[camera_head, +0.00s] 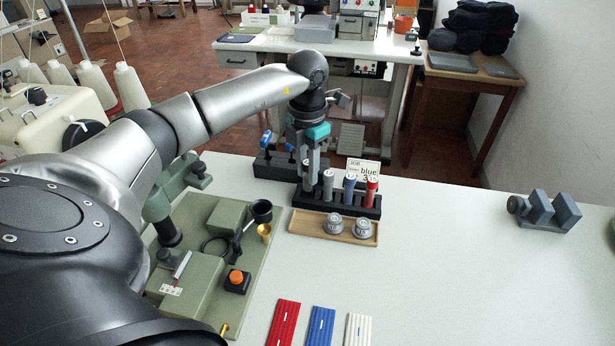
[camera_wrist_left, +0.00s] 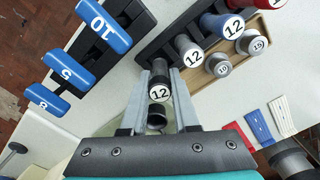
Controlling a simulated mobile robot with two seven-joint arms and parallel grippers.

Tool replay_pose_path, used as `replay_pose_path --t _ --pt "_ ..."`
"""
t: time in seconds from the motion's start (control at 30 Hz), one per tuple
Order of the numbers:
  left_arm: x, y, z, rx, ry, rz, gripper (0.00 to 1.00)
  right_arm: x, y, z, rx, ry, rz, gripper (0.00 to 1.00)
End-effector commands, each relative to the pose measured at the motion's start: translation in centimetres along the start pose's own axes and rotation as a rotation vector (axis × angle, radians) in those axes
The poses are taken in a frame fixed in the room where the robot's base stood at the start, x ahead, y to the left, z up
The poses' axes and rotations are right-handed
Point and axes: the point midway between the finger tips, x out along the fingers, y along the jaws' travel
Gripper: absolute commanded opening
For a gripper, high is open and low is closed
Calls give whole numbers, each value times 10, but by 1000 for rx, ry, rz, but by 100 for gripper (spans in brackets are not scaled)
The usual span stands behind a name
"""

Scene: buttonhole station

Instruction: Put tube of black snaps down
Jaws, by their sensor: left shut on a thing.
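My left gripper (camera_head: 311,172) is shut on the tube of black snaps, at the left end of the black rack (camera_head: 338,204). In the left wrist view the black tube (camera_wrist_left: 160,88) shows its white "12" end between the two fingers (camera_wrist_left: 162,82). The tube is in line with the row of other tubes; I cannot tell whether its base is seated in the rack. A grey tube (camera_head: 328,183), a blue tube (camera_head: 349,189) and a red tube (camera_head: 371,190) stand upright in the rack. My right gripper is not in view.
A wooden tray (camera_head: 301,224) with two round grey pieces lies in front of the rack. A black holder with blue-handled tools (camera_head: 266,140) stands left of it. A green machine (camera_head: 200,222) fills the table's left side. The table's right middle is clear up to a grey fixture (camera_head: 545,212).

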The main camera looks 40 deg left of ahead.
Motion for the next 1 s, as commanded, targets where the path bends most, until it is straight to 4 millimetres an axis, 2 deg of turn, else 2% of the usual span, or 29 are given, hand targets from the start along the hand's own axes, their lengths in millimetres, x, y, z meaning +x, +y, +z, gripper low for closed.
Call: replay_pose_path --t 0.03,0.1,0.47,0.5,0.7,0.77,1.0 --pt "11 0 -1 0 4 -1 0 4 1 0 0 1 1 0" --pt "18 0 0 -1 2 0 0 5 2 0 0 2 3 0" --pt "22 0 0 -1 1 1 0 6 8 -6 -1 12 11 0" --pt "22 0 0 -1 1 1 30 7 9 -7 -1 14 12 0" --pt "22 0 0 -1 1 1 52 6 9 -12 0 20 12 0" --pt "21 0 0 -1 1 0 59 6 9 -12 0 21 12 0" --pt "21 0 0 -1 1 0 59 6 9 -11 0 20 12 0"
